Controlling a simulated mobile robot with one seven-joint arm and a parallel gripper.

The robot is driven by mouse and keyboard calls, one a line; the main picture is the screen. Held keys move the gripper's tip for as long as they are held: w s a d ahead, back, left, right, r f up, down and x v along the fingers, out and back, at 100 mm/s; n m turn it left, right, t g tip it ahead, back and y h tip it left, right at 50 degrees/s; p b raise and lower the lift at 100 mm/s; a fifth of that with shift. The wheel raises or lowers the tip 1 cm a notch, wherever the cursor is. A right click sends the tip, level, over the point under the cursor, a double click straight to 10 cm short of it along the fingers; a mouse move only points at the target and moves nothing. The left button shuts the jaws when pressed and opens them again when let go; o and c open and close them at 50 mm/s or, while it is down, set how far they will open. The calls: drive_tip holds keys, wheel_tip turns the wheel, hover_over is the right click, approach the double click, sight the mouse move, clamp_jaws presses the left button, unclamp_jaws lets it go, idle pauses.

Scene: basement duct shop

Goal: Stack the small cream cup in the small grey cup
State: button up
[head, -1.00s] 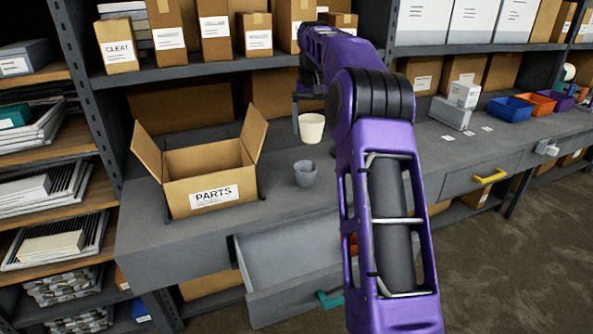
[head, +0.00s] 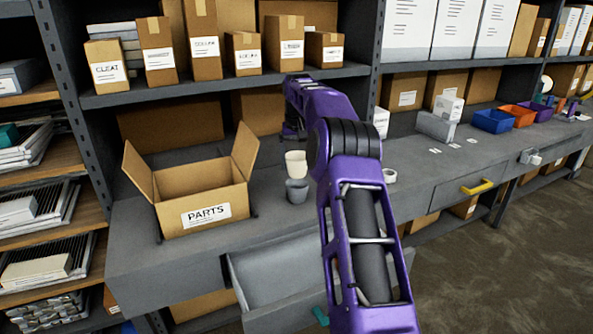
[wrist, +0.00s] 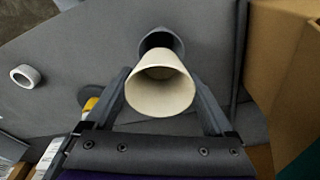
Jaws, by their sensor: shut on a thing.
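The small cream cup (head: 296,163) is held by my gripper, which is shut on it. In the wrist view the cream cup (wrist: 160,88) sits between the two fingers of my gripper (wrist: 163,98), its open mouth facing the camera. The small grey cup (head: 297,191) stands upright on the bench. In the head view the cream cup appears just above the grey cup's rim. In the wrist view the grey cup (wrist: 160,40) shows beyond the cream cup and is partly hidden by it. I cannot tell whether the cups touch. My arm hides much of the gripper in the head view.
An open PARTS box (head: 203,197) stands left of the cups. A tape roll (head: 389,175) lies to the right, also in the wrist view (wrist: 25,76). An open drawer (head: 282,276) juts out below the bench. Boxes fill the shelf above.

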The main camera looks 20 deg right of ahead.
sight(297, 170)
wheel_tip(297, 170, down, 2)
drive_tip(key=shift+f, duration=0.1)
drive_tip(key=shift+f, duration=0.5)
drive_tip(key=o, duration=1.1)
drive_tip(key=r, duration=0.4)
drive_tip(key=s+r, duration=0.1)
drive_tip(key=r, duration=0.3)
drive_tip(key=r+p, duration=0.1)
drive_tip(key=r, duration=0.4)
drive_tip(key=shift+s+a, duration=0.35)
drive_tip(key=shift+a, duration=0.05)
